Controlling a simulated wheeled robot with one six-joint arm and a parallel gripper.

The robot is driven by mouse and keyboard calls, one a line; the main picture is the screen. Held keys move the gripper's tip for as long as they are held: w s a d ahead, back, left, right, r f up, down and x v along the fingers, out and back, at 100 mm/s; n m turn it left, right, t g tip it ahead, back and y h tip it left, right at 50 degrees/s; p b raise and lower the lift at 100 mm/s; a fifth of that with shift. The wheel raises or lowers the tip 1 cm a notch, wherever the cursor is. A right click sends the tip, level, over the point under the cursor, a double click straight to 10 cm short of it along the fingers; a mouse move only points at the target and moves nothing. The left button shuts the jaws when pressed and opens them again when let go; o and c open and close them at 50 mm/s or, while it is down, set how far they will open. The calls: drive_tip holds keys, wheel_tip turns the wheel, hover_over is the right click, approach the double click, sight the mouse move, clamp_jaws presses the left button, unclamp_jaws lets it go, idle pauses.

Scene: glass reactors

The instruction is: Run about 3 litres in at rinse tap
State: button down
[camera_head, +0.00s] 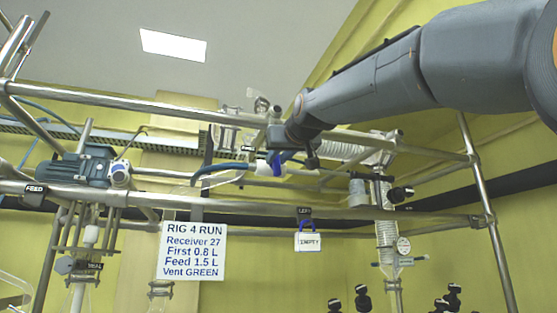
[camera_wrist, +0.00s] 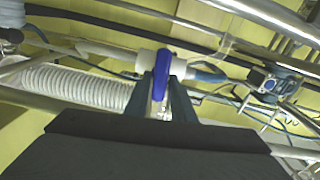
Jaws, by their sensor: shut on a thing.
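A white tap body with a blue lever (camera_head: 277,164) sits on the upper rail frame in the head view, a blue hose (camera_head: 222,168) running off to its left. I take it for the rinse tap, but I can read no label on it. My gripper (camera_head: 287,156) is at the lever, its jaws small and partly hidden. In the wrist view the blue lever (camera_wrist: 162,72) stands upright between the two dark fingers of my gripper (camera_wrist: 163,92), which are shut on it. The white tap body (camera_wrist: 147,59) lies just behind. No flow or liquid level can be made out.
Steel rails (camera_head: 230,206) cross in front and behind. A sign (camera_head: 192,251) reads "RIG 4 RUN, Receiver 27, First 0.8 L, Feed 1.5 L, Vent GREEN". An "EMPTY" tag (camera_head: 307,242) hangs from the rail.

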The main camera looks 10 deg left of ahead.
drive_tip(key=n+b, duration=0.1)
drive_tip(key=n, duration=0.3)
drive_tip(key=n+b, duration=0.1)
drive_tip(key=n, duration=0.3)
drive_tip(key=n+b, duration=0.1)
drive_tip(key=n, duration=0.3)
drive_tip(key=shift+s+a+f+b, duration=0.2)
drive_tip(key=shift+a+f+b, duration=0.1)
idle(0.4)
drive_tip(key=c, duration=1.6)
unclamp_jaws()
drive_tip(key=shift+c, duration=0.2)
drive_tip(key=shift+n, duration=0.3)
drive_tip(key=b+v, duration=0.4)
drive_tip(key=v, duration=0.3)
drive_tip(key=shift+s+d, duration=0.25)
drive_tip(key=shift+s, duration=0.05)
